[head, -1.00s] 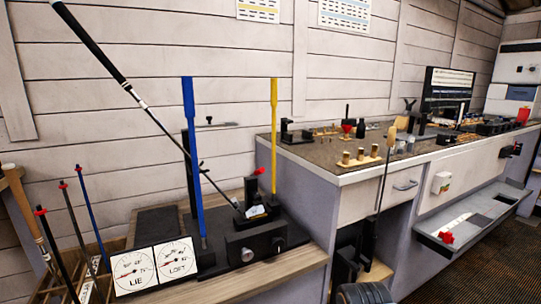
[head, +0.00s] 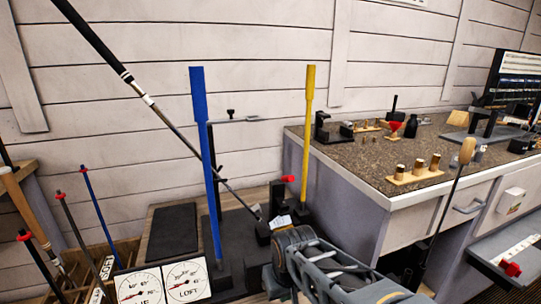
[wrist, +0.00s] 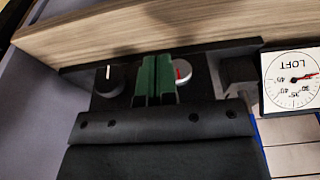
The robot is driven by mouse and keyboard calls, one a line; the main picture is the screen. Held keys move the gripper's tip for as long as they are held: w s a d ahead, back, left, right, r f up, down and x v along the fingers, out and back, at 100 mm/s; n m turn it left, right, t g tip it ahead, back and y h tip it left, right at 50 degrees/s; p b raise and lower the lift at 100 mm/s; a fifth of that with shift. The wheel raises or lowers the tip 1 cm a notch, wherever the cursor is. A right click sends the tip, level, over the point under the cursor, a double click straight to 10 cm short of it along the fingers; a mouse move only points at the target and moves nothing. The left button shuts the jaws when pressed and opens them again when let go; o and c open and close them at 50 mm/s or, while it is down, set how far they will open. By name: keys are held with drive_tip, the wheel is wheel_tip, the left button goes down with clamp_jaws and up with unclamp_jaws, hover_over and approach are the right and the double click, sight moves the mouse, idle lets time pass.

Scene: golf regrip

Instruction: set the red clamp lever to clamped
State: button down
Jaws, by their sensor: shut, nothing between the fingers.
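The red clamp lever (head: 288,178) shows in the head view as a small red end on the black bending machine (head: 235,231), just right of the club's lower end. Its exact setting is too small to tell. The golf club (head: 150,100) leans up to the left from the machine. My gripper (wrist: 155,62) shows in the wrist view as green fingers shut together, empty, over the machine's front with its knobs. The lever cannot be made out in that view. In the head view my arm covers the machine's front right, and the fingers are hidden.
A blue bar (head: 212,170) and a yellow bar (head: 307,130) stand upright around the machine. The LIE and LOFT dials (head: 187,281) are at its front left. A black knob (wrist: 108,80) and a silver knob (wrist: 182,72) flank my fingers. The bench (head: 350,160) is at right.

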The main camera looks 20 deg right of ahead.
drive_tip(key=w+d+r+g+p, duration=0.1)
drive_tip(key=w+d+r+p, duration=0.2)
drive_tip(key=w+r+p, duration=0.7)
drive_tip(key=w+d+r+p, duration=0.3)
drive_tip(key=w+r+p, duration=0.5)
drive_tip(key=r+p, duration=0.4)
drive_tip(key=w+d+r+g+p, duration=0.1)
drive_tip(key=w+d+r+p, duration=0.2)
drive_tip(key=w+r+p, duration=0.65)
drive_tip(key=p, duration=0.6)
hover_over(285, 177)
drive_tip(key=shift+h, duration=0.4)
drive_tip(key=f, duration=1.2)
drive_tip(key=shift+w, duration=0.2)
drive_tip(key=shift+s+d+f, duration=0.15)
drive_tip(key=shift+s+f, duration=0.1)
drive_tip(key=shift+f, duration=0.3)
